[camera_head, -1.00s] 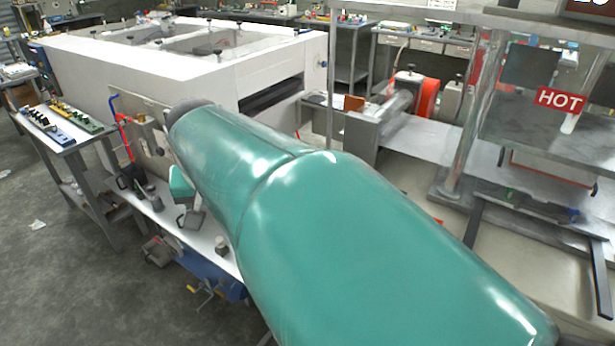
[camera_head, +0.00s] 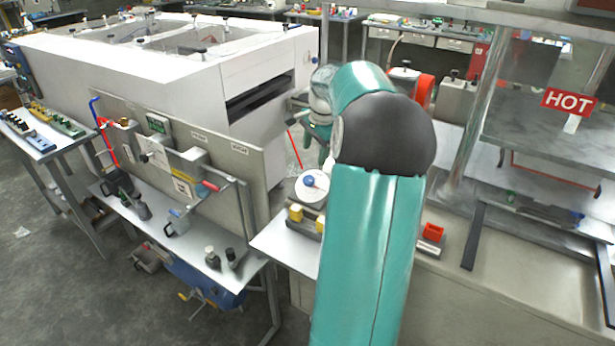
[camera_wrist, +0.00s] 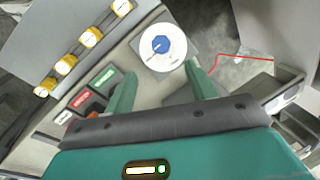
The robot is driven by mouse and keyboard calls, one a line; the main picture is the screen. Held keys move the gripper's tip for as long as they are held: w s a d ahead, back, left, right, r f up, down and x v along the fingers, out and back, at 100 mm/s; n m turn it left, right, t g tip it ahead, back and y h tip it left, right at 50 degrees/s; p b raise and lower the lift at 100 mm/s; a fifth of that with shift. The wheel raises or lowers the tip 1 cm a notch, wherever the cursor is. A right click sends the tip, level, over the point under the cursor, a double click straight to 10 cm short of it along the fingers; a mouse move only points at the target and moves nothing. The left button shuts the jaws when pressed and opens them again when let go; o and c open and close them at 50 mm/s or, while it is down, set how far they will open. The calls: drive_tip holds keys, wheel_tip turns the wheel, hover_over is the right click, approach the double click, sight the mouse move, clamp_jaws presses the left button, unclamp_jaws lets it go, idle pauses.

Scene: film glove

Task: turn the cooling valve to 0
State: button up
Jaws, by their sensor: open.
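A blue eight-sided knob (camera_wrist: 161,44) sits at the middle of a round white dial (camera_wrist: 150,60) in the wrist view. A thin pointer line shows on the knob; I cannot read the dial's marks or any cooling label. In the head view the blue knob (camera_head: 309,181) and its white dial (camera_head: 318,195) are on the low panel, left of my arm. My gripper (camera_wrist: 160,84) is open and empty. Its two teal fingertips are apart, just below the dial in the wrist view, not around the knob. In the head view my arm partly hides the gripper.
Green (camera_wrist: 104,77) and red (camera_wrist: 81,98) buttons are near the left finger. A white machine (camera_head: 170,85) and an upright panel (camera_head: 215,165) stand left. A red HOT sign (camera_head: 569,101) hangs right.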

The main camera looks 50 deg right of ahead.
sight(308, 179)
drive_tip(key=x, duration=1.2)
drive_tip(key=shift+w, duration=0.1)
drive_tip(key=shift+c, duration=0.2)
drive_tip(key=c, duration=0.9)
